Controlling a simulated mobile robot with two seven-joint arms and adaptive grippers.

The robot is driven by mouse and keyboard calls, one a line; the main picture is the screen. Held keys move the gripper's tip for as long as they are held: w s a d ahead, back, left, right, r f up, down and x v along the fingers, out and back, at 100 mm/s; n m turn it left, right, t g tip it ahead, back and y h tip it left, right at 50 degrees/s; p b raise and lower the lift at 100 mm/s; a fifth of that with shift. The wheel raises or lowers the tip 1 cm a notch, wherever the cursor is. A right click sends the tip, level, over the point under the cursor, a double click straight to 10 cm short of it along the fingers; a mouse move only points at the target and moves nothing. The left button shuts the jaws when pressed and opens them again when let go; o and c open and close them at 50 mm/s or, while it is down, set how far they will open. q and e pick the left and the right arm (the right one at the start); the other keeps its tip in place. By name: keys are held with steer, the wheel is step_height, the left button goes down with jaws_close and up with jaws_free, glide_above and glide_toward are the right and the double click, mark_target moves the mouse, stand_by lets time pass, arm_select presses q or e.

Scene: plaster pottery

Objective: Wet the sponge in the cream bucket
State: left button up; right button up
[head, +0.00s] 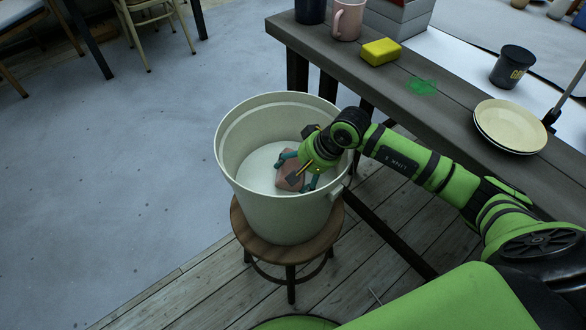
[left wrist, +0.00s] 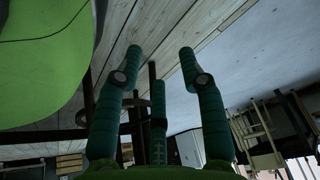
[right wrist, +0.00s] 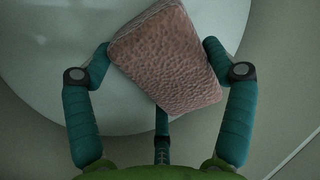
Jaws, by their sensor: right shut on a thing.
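The cream bucket (head: 270,211) stands upright on a round wooden stool. A pinkish-brown, pitted sponge (head: 289,179) is inside the bucket, below its rim, in the head view. My right gripper (head: 299,170) reaches down into the bucket and is shut on the sponge. In the right wrist view the sponge (right wrist: 167,60) sits tilted between the two fingers, over the pale round surface inside the bucket. I cannot tell whether the sponge touches that surface. My left gripper (left wrist: 160,57) is open and empty in the left wrist view, and out of the head view.
The stool (head: 291,250) stands beside a dark wooden table (head: 440,115).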

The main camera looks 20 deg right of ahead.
steer(key=shift+r+p, duration=0.75)
steer(key=shift+r, duration=0.7)
steer(key=shift+r+p, duration=0.7)
steer(key=shift+r, duration=0.6)
steer(key=shift+r+p, duration=0.9)
steer(key=shift+r, duration=0.95)
steer(key=shift+r+p, duration=0.55)
steer(key=shift+r, duration=0.45)
step_height(320, 180, up, 8)
steer(key=p, duration=0.4)
glide_above(290, 163)
steer(key=s+d, duration=0.1)
arm_select(q)
steer(key=s+a+r+g, duration=0.1)
steer(key=s, duration=0.8)
steer(key=s+a+r+g, duration=0.1)
steer(key=s+r+g, duration=0.1)
steer(key=s, duration=0.7)
steer(key=shift+r+p, duration=0.3)
steer(key=shift+p, duration=0.1)
arm_select(e)
steer(key=shift+s+d+r, duration=0.15)
steer(key=shift+d+r, duration=0.05)
steer(key=shift+r, duration=0.9)
arm_select(q)
steer(key=shift+w, duration=0.2)
